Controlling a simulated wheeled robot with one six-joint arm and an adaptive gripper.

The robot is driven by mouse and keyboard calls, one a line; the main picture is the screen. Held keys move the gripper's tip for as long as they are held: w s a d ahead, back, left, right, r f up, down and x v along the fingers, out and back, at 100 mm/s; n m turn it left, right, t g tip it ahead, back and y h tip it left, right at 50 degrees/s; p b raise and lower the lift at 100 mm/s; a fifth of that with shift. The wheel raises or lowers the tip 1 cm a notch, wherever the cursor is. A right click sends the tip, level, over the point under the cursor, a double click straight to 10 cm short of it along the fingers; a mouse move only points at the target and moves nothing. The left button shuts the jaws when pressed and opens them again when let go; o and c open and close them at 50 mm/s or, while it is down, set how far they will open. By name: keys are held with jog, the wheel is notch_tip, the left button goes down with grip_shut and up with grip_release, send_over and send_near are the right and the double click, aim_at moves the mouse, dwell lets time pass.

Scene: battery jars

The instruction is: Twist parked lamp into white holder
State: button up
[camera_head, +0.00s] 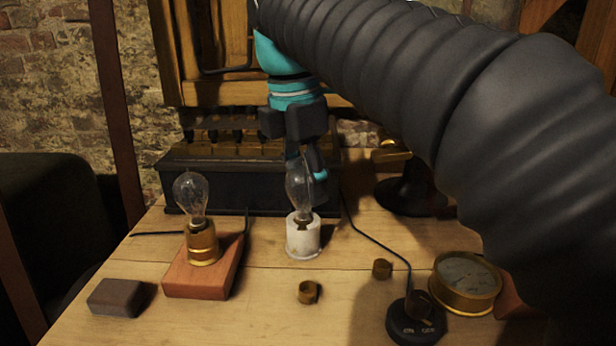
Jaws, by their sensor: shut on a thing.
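A clear glass lamp (299,186) stands upright over the white holder (303,239) at the middle of the table. Its base meets the top of the holder; I cannot tell how deep it sits. My gripper (315,172) comes down from above and is shut on the lamp's glass, with a teal-tipped finger at its right side. The far finger is mostly hidden. A second glass lamp (190,194) stands upright in a brass socket (202,244) on a reddish wooden block (190,279) at the left.
A dark box (230,175) with a row of posts stands behind. Small brass rings (308,292) lie in front, with another ring (382,268) nearby. A brass gauge (466,281), a black switch (416,322) with a wire, and a grey block (116,297) stand near the front.

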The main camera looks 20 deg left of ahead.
jog(key=m, duration=0.4)
jog(key=shift+s+m+g, duration=0.1)
jog(key=shift+m+g, duration=0.2)
jog(key=shift+m, duration=0.6)
jog(key=m, duration=0.2)
jog(key=shift+f+m+h, duration=0.1)
jog(key=shift+m+h, duration=0.2)
jog(key=shift+m, duration=0.1)
jog(key=m, duration=0.3)
jog(key=shift+s+d+m+g, duration=0.1)
jog(key=shift+m+g, duration=0.2)
jog(key=shift+g, duration=0.1)
jog(key=shift+m, duration=0.4)
jog(key=m, duration=0.4)
jog(key=shift+s+m+g, duration=0.1)
jog(key=shift+m+g, duration=0.2)
